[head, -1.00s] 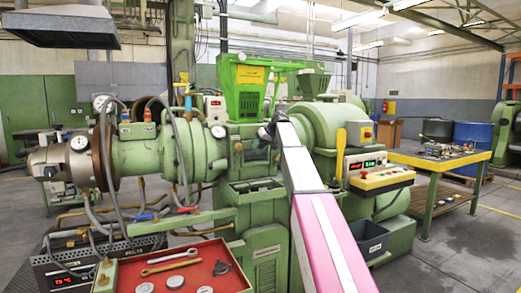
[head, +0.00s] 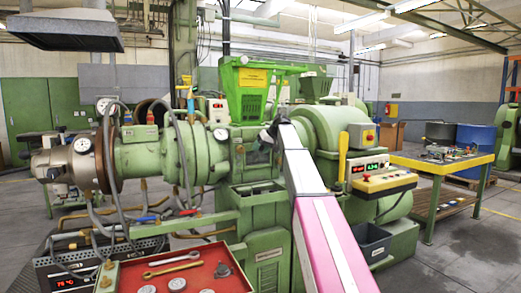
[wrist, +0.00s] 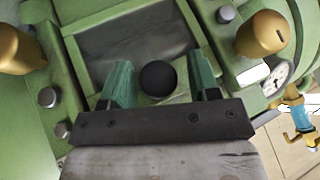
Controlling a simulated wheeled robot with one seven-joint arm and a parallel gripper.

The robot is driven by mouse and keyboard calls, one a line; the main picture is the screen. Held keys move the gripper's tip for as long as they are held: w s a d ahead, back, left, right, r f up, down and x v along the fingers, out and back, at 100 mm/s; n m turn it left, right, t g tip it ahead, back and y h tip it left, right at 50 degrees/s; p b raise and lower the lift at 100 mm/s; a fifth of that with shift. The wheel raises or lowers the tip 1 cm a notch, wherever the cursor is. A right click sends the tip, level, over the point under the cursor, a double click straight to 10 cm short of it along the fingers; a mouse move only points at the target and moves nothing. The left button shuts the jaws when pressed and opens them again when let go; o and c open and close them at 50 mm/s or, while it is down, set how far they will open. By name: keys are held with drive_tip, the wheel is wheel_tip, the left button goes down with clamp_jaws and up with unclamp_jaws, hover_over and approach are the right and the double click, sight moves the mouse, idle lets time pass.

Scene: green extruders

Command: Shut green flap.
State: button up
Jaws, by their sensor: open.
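My gripper (wrist: 163,82) is open, with its two teal fingers apart on either side of a round black knob (wrist: 157,77). The knob sits at the lower edge of a rectangular opening (wrist: 130,45) in the green machine. A narrow pale green strip, perhaps part of the green flap (wrist: 181,99), shows beside the knob. Most of it is hidden behind my gripper, and I cannot tell how far it stands open. In the head view, my gripper (head: 268,135) is small and dark against the machine's middle, below the bright green hopper (head: 247,92). Contact with the knob cannot be made out.
Brass caps (wrist: 262,33) and a gauge (wrist: 275,78) stand close around the opening. A control box (head: 372,170) is to the right of my arm. A red tray (head: 180,272) with tools lies at the front left. A yellow-edged table (head: 440,165) stands farther right.

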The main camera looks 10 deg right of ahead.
drive_tip(key=v, duration=1.1)
drive_tip(key=shift+a, duration=0.1)
